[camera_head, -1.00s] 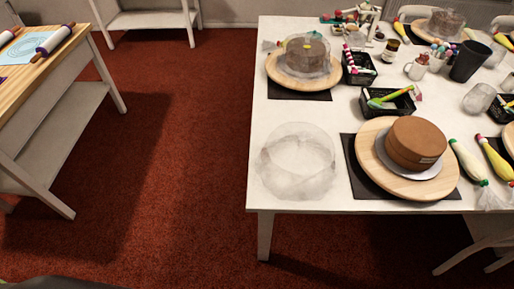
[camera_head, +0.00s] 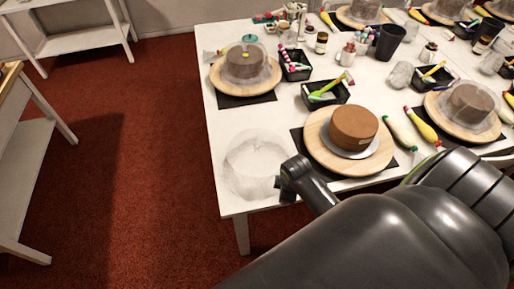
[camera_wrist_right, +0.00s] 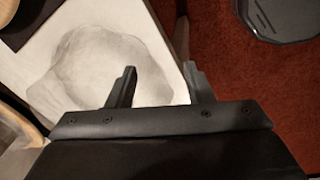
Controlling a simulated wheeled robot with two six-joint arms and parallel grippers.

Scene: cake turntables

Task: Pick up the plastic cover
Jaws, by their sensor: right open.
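A clear, crumpled-looking plastic cover (camera_head: 252,165) lies on the white table near its front left corner. It also shows in the right wrist view (camera_wrist_right: 92,62). My right gripper (camera_head: 288,180) reaches in from the lower right of the head view, its tip at the cover's right edge. In the right wrist view my right gripper (camera_wrist_right: 160,82) has its two fingers apart with nothing held between them. One finger overlaps the cover in that view, and the other lies near the table edge. I cannot tell whether they touch. My left gripper is not in view.
A brown cake (camera_head: 352,127) on a wooden turntable (camera_head: 318,140) stands right of the cover. A covered cake (camera_head: 245,62) stands behind. Black baskets (camera_head: 325,92) and piping bags (camera_head: 422,126) crowd the table. Red carpet (camera_head: 130,160) is open to the left.

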